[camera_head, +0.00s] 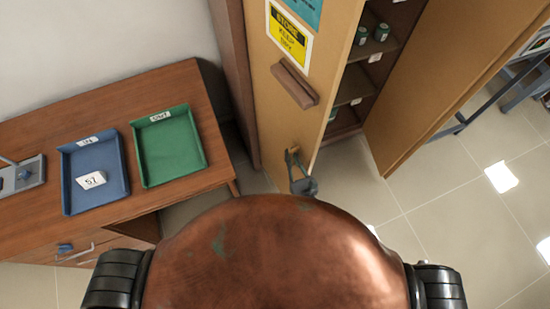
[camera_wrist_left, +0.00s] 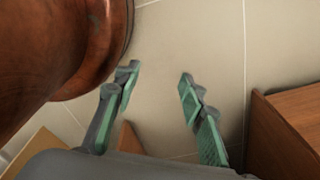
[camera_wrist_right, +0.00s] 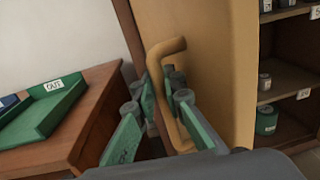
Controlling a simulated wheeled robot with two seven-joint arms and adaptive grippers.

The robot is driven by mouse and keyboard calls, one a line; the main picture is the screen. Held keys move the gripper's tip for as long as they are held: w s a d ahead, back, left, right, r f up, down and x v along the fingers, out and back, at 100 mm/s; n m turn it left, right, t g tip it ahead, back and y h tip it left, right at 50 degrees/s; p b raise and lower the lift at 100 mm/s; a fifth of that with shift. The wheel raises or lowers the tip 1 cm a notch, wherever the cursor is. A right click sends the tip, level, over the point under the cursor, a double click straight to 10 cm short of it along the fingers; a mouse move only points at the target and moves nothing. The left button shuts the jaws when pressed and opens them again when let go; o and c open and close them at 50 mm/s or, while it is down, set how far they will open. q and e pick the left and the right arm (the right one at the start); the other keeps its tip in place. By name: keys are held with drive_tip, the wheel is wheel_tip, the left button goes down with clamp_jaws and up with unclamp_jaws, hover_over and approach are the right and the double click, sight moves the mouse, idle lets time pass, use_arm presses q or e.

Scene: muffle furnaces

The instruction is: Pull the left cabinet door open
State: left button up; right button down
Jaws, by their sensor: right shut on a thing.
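The left cabinet door (camera_head: 262,85) is tan with a yellow sign and stands swung out from the cabinet (camera_head: 385,50), whose shelves show beside it. In the right wrist view the door (camera_wrist_right: 210,50) carries a bent tan handle (camera_wrist_right: 184,130). My right gripper (camera_wrist_right: 162,90) has its fingers around this handle and is shut on it. In the head view my right gripper (camera_head: 303,182) is at the handle low on the door, partly hidden by my body. My left gripper (camera_wrist_left: 158,80) is open and empty above the floor in the left wrist view.
The right cabinet door (camera_head: 440,75) stands wide open. Small jars (camera_head: 381,32) sit on the shelves. At left a wooden desk (camera_head: 190,85) holds a blue tray (camera_head: 118,165) and a green tray (camera_head: 185,175).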

drive_tip(key=shift+w+d+f, duration=0.1)
drive_tip(key=shift+w+d, duration=0.05)
drive_tip(key=shift+d, duration=0.15)
drive_tip(key=c, duration=2.4)
unclamp_jaws()
drive_tip(key=shift+o, duration=0.5)
use_arm(q)
drive_tip(key=shift+w, duration=1)
use_arm(e)
drive_tip(key=v, duration=1.2)
